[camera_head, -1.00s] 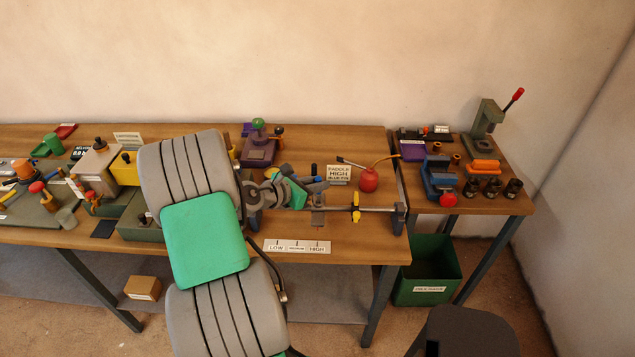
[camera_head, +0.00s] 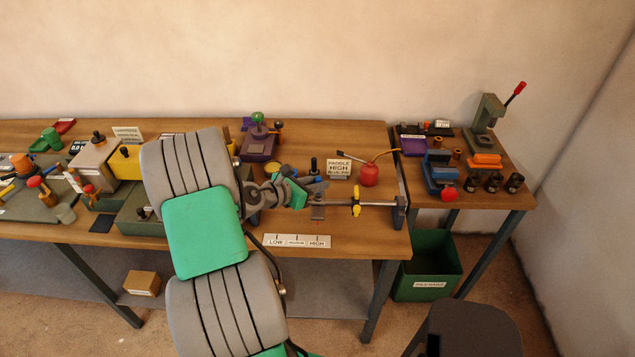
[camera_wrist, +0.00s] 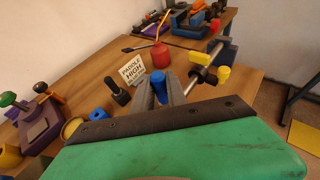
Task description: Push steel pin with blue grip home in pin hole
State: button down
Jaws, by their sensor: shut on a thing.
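My gripper (camera_wrist: 160,92) is shut on the blue grip (camera_wrist: 158,80) of the steel pin, which shows between the two grey fingers in the wrist view. The pin's steel part is hidden behind the fingers and the green housing, so I cannot tell how deep it sits. The pin hole is also hidden. In the head view my gripper (camera_head: 316,187) is low over the bench, beside a steel bar (camera_head: 377,204) with a yellow clamp (camera_head: 356,208). The bar's yellow and black fittings (camera_wrist: 206,74) lie just right of the fingers in the wrist view.
A black-knobbed post (camera_wrist: 116,91) and a "PADDLE HIGH BLUE PIN" sign (camera_wrist: 131,69) stand left of the fingers. A red oil can (camera_head: 369,175) stands behind the bar. A LOW–HIGH label strip (camera_head: 297,241) lies in front. Bare bench (camera_head: 355,240) lies right of it.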

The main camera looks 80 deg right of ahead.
jog(key=shift+f, duration=0.5)
jog(key=c, duration=1.3)
grip_release()
jog(key=shift+o, duration=0.2)
jog(key=shift+a, duration=0.1)
jog(key=b+v, duration=0.1)
jog(key=v, duration=0.6)
jog(key=shift+w+a+b, duration=0.2)
jog(key=shift+a+b, duration=0.05)
jog(key=shift+b, duration=0.15)
jog(key=shift+r, duration=0.1)
